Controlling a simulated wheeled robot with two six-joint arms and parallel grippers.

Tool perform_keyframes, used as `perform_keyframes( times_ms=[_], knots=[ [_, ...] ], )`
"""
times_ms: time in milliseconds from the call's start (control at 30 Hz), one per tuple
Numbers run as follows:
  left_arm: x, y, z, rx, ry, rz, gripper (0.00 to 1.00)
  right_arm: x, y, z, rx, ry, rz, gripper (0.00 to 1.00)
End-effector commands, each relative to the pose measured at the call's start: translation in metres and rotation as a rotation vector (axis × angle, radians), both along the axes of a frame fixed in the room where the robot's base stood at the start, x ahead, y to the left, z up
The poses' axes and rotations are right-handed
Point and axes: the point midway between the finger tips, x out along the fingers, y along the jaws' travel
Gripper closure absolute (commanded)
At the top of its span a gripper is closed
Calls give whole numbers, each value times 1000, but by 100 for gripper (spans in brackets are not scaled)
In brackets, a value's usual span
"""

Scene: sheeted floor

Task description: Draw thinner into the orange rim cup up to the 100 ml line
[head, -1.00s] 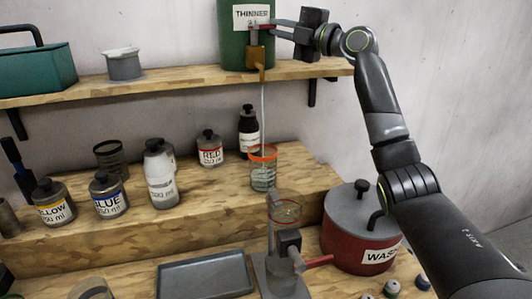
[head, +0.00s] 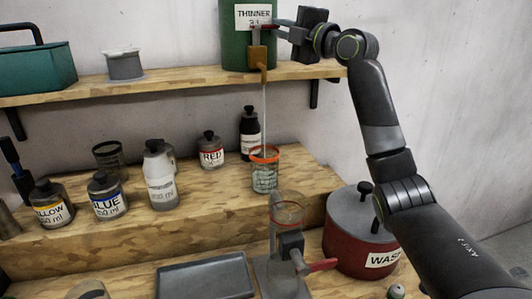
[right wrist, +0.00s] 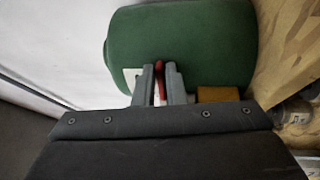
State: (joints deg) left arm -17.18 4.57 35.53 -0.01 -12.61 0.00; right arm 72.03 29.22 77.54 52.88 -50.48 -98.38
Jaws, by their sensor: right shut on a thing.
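The green thinner can (head: 247,45) stands on the upper shelf, with a brass tap (head: 258,56) at its front. My right gripper (head: 279,25) is shut on the tap's red lever (head: 263,27); the lever also shows between the fingers (right wrist: 161,84) in the right wrist view. A thin pale stream (head: 264,112) runs from the spout down into the orange rim cup (head: 265,172). The cup stands upright on the wooden step below the tap. Its lower part holds liquid behind printed marks; I cannot read the level against the 100 ml line. My left gripper is not in view.
Paint bottles labelled yellow (head: 52,207), blue (head: 107,197) and red (head: 210,152) stand on the step, with a white bottle (head: 160,180) among them. In front are a grey tray (head: 205,276), a clamp stand (head: 288,245) and a red wash pot (head: 350,238).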

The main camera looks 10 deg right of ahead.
Motion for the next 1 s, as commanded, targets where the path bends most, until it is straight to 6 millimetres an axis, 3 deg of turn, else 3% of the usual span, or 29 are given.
perform_keyframes(
  times_ms=[1000],
  knots=[
    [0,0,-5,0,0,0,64,-12,9,0,4,-4,-153,100]
  ],
)
